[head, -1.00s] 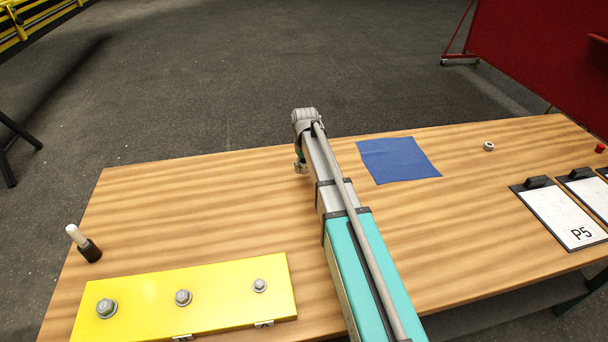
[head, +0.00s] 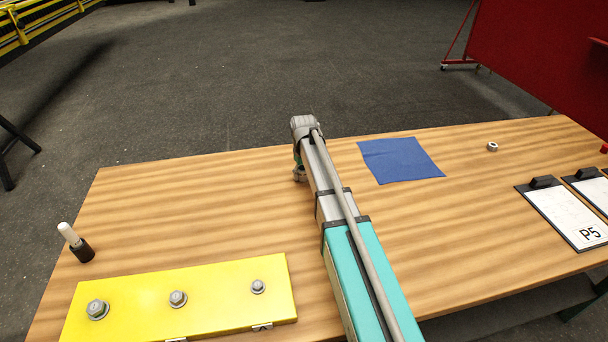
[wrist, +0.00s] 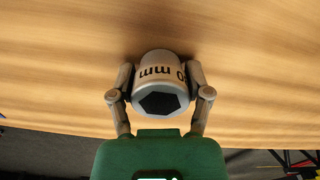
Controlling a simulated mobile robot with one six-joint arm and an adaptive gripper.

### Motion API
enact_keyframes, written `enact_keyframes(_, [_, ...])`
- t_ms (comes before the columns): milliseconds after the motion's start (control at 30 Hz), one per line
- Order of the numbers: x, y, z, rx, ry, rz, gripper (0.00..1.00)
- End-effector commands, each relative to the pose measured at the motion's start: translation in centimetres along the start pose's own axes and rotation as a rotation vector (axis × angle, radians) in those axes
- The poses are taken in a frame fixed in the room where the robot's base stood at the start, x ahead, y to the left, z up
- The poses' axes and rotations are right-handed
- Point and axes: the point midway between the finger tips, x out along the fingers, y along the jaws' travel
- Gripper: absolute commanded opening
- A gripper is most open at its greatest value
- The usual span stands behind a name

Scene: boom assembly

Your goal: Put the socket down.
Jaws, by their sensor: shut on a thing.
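The socket (wrist: 160,85) is a light grey cylinder with dark lettering ending in "0 mm" and a dark hexagonal opening facing the wrist camera. My gripper (wrist: 160,88) is shut on it, with one finger against each side. Bare wooden table shows around the socket in the wrist view; I cannot tell whether the socket touches the table. In the head view my gripper (head: 299,173) is over the far middle part of the table (head: 210,210), left of the blue cloth. My arm mostly hides it there, and the socket cannot be made out.
The blue cloth (head: 401,160) lies flat to the right of my arm. A yellow plate (head: 220,300) with bolts is at the front left, near a black-and-white upright item (head: 76,243). A small ring (head: 492,146) and clipboards (head: 565,215) are at right. The left middle is clear.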

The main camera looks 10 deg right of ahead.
Motion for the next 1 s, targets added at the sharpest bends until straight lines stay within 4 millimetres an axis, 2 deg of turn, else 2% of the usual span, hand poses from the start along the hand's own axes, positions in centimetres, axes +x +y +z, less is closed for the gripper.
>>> enact_keyframes(167, [0.39, 0.02, 0.01, 0.0, 0.0, 0.0, 0.07])
enact_keyframes(200, [0.29, 0.03, 0.01, 0.0, 0.0, 0.0, 0.69])
enact_keyframes(367, [0.26, 0.04, 0.01, 0.0, 0.0, 0.0, 0.98])
enact_keyframes(1000, [-0.25, 0.06, 0.02, 0.001, 0.0, 0.0, 0.98])
